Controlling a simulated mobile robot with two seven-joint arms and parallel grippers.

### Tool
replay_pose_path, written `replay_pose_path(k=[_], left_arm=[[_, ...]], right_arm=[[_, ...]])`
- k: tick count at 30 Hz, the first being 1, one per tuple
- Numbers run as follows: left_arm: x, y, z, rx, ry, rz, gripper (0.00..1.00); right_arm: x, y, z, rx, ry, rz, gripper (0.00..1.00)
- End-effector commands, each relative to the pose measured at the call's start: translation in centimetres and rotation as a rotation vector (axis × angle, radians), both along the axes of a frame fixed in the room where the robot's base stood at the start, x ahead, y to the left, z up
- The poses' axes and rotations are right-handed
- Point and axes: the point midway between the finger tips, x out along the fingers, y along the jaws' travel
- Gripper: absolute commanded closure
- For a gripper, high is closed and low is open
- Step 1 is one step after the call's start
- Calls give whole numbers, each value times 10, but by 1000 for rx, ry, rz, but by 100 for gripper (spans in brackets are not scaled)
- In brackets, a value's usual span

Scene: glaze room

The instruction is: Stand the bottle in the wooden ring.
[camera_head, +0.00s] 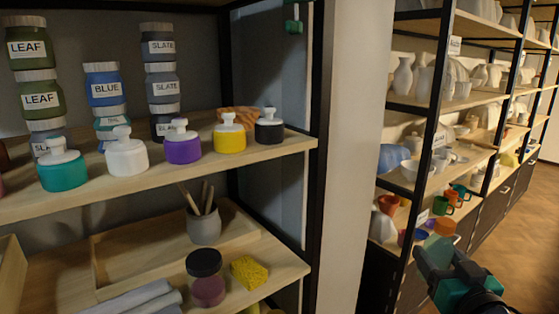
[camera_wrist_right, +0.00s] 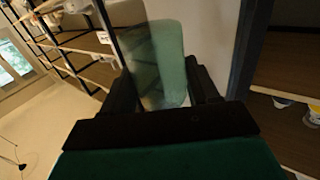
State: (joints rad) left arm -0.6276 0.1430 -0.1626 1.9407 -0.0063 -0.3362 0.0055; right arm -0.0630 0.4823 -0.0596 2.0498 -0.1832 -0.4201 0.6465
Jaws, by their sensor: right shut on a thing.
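A pale green, see-through bottle (camera_wrist_right: 172,65) stands out between the two dark fingers of my right gripper (camera_wrist_right: 165,95) in the right wrist view. The gripper is shut on it. In the head view my right gripper (camera_head: 438,254) is at the lower right, in front of the far shelving and away from the near shelf; the bottle is hard to make out there. No wooden ring shows clearly. A brown, wood-grained thing (camera_head: 238,112) is partly hidden behind the yellow jar, and I cannot tell what it is. My left gripper is not in view.
The near upper shelf (camera_head: 290,144) holds a row of lidded jars, with a yellow jar (camera_head: 230,136) and a black jar (camera_head: 269,130) at its right. Below are a tool pot (camera_head: 204,226), a dark-lidded jar (camera_head: 206,280) and a yellow sponge (camera_head: 249,272). A pale post (camera_head: 358,130) separates the shelving.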

Motion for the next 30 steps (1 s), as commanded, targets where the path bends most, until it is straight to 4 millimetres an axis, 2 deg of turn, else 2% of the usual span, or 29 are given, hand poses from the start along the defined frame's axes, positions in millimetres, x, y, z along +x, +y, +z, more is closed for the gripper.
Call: replay_pose_path(k=[1, 4, 13, 30], left_arm=[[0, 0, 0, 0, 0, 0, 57], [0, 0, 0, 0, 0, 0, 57], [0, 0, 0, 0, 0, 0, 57], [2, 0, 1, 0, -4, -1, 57]], right_arm=[[-15, 9, -12, -1, 6, 32, 74], [-40, 26, -27, 0, 7, 91, 74], [-102, 63, -51, 1, 4, 229, 74], [-97, 99, -44, 4, -1, 3, 74]])
